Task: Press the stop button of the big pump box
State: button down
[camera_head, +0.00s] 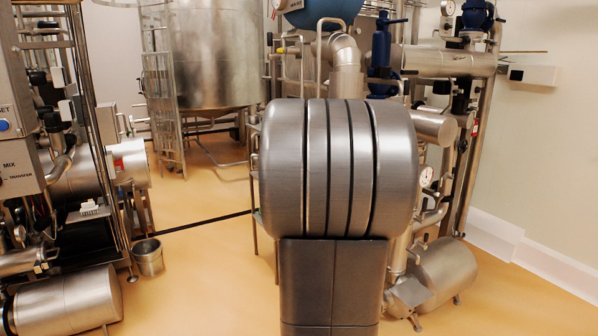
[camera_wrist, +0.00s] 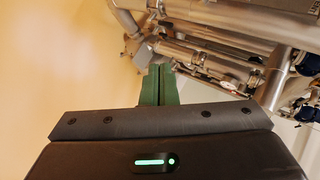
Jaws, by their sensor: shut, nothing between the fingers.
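I cannot make out the big pump box or a red stop button for certain in either view. At the left edge of the head view, a grey control panel (camera_head: 18,110) shows a blue button (camera_head: 4,125) and the lettering "SET" and "MIX"; it is cut off by the frame. My gripper (camera_wrist: 160,70) shows in the wrist view with its green fingers together and nothing between them. Steel pipework lies beyond the fingertips. In the head view my own arm fills the middle and hides what is behind it; the gripper is not visible there.
A large steel tank (camera_head: 215,60) with a ladder (camera_head: 163,95) stands at the back. A steel bucket (camera_head: 148,257) and a horizontal cylinder (camera_head: 68,303) are on the floor at left. Pipework and another cylinder (camera_head: 445,272) stand at right. The yellow floor (camera_head: 190,265) between is open.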

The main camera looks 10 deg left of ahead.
jog(key=w+d+m+g+h+p, duration=0.2)
jog(key=w+d+m+h, duration=0.4)
jog(key=m, duration=0.8)
jog(key=shift+d+m+h, duration=0.3)
jog(key=shift+d+h, duration=0.45)
jog(key=shift+h, duration=0.75)
jog(key=shift+f, duration=0.1)
